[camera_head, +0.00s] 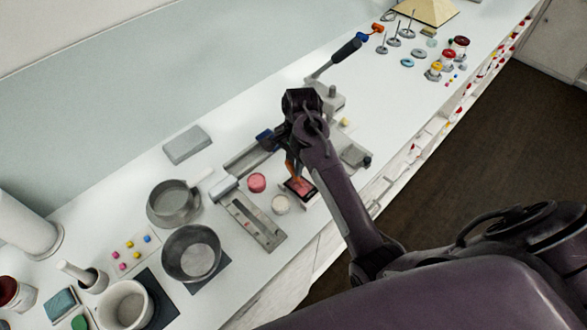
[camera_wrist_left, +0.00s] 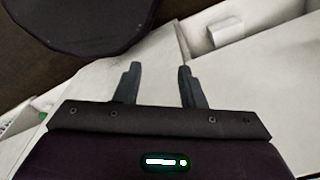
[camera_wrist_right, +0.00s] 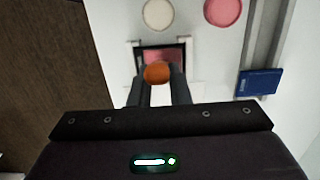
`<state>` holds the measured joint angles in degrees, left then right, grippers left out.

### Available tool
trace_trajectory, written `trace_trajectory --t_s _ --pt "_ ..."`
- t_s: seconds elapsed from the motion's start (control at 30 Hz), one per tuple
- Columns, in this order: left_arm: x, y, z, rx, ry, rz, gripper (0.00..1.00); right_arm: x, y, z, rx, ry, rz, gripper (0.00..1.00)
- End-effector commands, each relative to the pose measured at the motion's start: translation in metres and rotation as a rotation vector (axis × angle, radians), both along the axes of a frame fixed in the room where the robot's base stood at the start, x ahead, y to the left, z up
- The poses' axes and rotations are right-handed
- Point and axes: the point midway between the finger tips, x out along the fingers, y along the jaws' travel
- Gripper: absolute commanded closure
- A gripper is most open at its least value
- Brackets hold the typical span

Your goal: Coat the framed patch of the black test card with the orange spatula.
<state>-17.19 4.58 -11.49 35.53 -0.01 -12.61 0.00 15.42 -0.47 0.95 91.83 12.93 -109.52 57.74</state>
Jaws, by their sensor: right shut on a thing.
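My right gripper (camera_head: 292,163) is shut on the orange spatula (camera_head: 297,180), above the black test card (camera_head: 312,196). In the right wrist view the spatula's rounded orange end (camera_wrist_right: 157,73) sits between the fingertips (camera_wrist_right: 158,82) and overlaps the card's near edge. Whether it touches the card is unclear. The card (camera_wrist_right: 140,57) has a light frame around it, and the visible part of its patch is pinkish red. The patch's near part is hidden by the spatula and fingers. My left gripper (camera_wrist_left: 161,70) is open and empty, seen only in the left wrist view.
A pink-filled pot (camera_head: 257,183) and a cream-filled pot (camera_head: 281,205) stand left of the card. A grey metal plate (camera_head: 262,232) and dark pan (camera_head: 192,253) lie further left. A blue block (camera_wrist_right: 258,82) is right of the gripper in the right wrist view.

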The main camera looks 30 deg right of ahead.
Motion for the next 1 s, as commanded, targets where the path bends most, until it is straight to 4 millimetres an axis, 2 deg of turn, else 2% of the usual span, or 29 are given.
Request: trace_trajectory --t_s 0.3,0.5,1.0 --pt "0.0 0.0 0.0 0.0 0.0 0.0 0.64 -0.021 -0.008 -0.001 -0.001 0.002 -0.001 1.0" --pt "0.0 0.0 0.0 0.001 0.0 0.001 0.64 -0.026 -0.009 -0.001 0.0 0.001 -0.001 1.0" --pt "0.0 0.001 0.0 0.001 0.0 0.001 0.64 0.001 0.0 0.0 0.0 0.0 0.0 1.0"
